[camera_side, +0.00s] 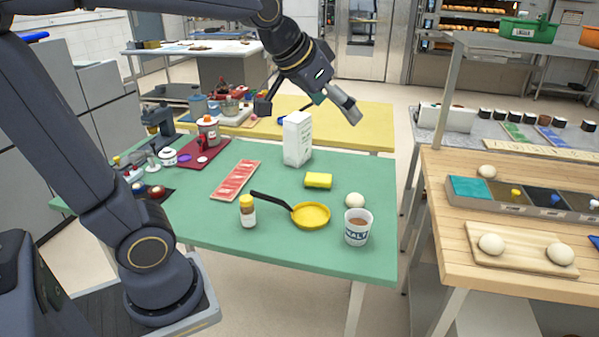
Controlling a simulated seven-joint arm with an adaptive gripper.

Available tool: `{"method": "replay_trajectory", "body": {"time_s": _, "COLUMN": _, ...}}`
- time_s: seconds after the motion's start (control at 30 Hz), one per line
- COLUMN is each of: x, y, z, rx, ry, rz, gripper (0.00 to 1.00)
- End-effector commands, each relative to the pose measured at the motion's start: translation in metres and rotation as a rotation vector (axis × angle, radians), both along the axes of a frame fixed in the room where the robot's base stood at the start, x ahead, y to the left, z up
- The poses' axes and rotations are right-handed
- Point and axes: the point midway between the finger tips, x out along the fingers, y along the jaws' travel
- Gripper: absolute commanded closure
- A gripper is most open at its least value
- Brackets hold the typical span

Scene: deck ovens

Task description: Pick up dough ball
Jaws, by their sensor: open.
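Two more dough balls (491,244) and (560,254) rest on a wooden board (510,262) on the right-hand wooden counter. Another dough ball (487,171) sits farther back on that counter. My gripper (345,103) is open and empty, high above the back right of the green table, well apart from every dough ball. Its fingertips are small and partly hard to make out.
A red-and-white strip (235,180) lies left. The table's front edge is mostly clear.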

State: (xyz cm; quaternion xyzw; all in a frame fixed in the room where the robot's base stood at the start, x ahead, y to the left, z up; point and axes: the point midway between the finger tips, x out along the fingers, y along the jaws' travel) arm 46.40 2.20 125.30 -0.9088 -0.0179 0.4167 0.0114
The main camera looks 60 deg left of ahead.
Motion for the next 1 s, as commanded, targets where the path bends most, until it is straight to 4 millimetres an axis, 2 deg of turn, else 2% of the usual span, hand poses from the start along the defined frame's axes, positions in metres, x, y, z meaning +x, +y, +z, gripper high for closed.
{"method": "replay_trajectory", "body": {"time_s": 0.03, "x": 0.030, "y": 0.011, "z": -0.006, "rx": 0.001, "ry": 0.013, "rz": 0.019, "gripper": 0.03}}
{"method": "replay_trajectory", "body": {"time_s": 0.13, "x": 0.086, "y": 0.036, "z": -0.024, "rx": 0.002, "ry": 0.031, "rz": 0.055, "gripper": 0.03}}
{"method": "replay_trajectory", "body": {"time_s": 0.2, "x": 0.121, "y": 0.056, "z": -0.048, "rx": -0.002, "ry": 0.053, "rz": 0.084, "gripper": 0.03}}
{"method": "replay_trajectory", "body": {"time_s": 0.27, "x": 0.146, "y": 0.075, "z": -0.074, "rx": -0.009, "ry": 0.079, "rz": 0.109, "gripper": 0.03}}
{"method": "replay_trajectory", "body": {"time_s": 0.3, "x": 0.160, "y": 0.088, "z": -0.093, "rx": -0.014, "ry": 0.099, "rz": 0.126, "gripper": 0.03}}
{"method": "replay_trajectory", "body": {"time_s": 0.4, "x": 0.182, "y": 0.116, "z": -0.146, "rx": -0.031, "ry": 0.157, "rz": 0.166, "gripper": 0.03}}
{"method": "replay_trajectory", "body": {"time_s": 0.5, "x": 0.186, "y": 0.136, "z": -0.194, "rx": -0.052, "ry": 0.223, "rz": 0.199, "gripper": 0.03}}
{"method": "replay_trajectory", "body": {"time_s": 0.6, "x": 0.180, "y": 0.147, "z": -0.230, "rx": -0.070, "ry": 0.281, "rz": 0.221, "gripper": 0.03}}
{"method": "replay_trajectory", "body": {"time_s": 0.77, "x": 0.176, "y": 0.156, "z": -0.257, "rx": -0.080, "ry": 0.315, "rz": 0.239, "gripper": 0.03}}
{"method": "replay_trajectory", "body": {"time_s": 1.0, "x": 0.196, "y": 0.161, "z": -0.307, "rx": -0.081, "ry": 0.316, "rz": 0.238, "gripper": 0.03}}
